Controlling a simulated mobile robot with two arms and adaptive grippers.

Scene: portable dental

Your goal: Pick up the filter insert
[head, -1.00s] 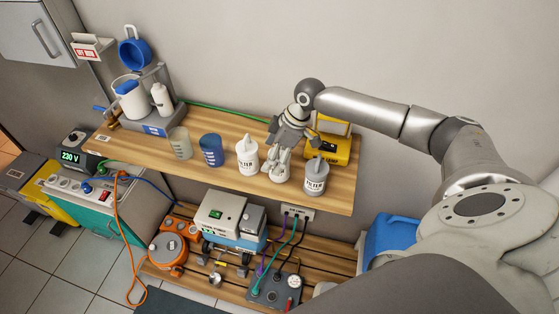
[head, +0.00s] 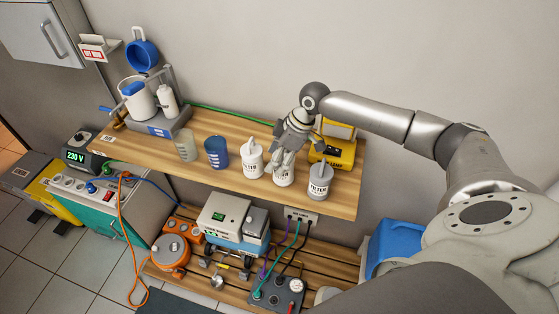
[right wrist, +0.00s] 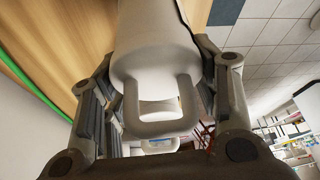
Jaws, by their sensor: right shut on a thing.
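Three white filter inserts stand in a row near the front of the wooden shelf (head: 225,178). The left one (head: 252,160) and the right grey-white one (head: 319,183) are free. My right gripper (head: 284,163) reaches down over the middle filter insert (head: 284,178) and is shut on its upper part. In the right wrist view the white insert (right wrist: 155,60), with a loop handle, sits between the two fingers. Whether it touches the shelf is hard to tell. My left gripper is not in view.
A blue cup (head: 216,152) and a clear cup (head: 186,147) stand to the left. A yellow box (head: 333,150) is close behind the gripper on the right. A metal stand with a white vessel (head: 140,103) is at the shelf's left end.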

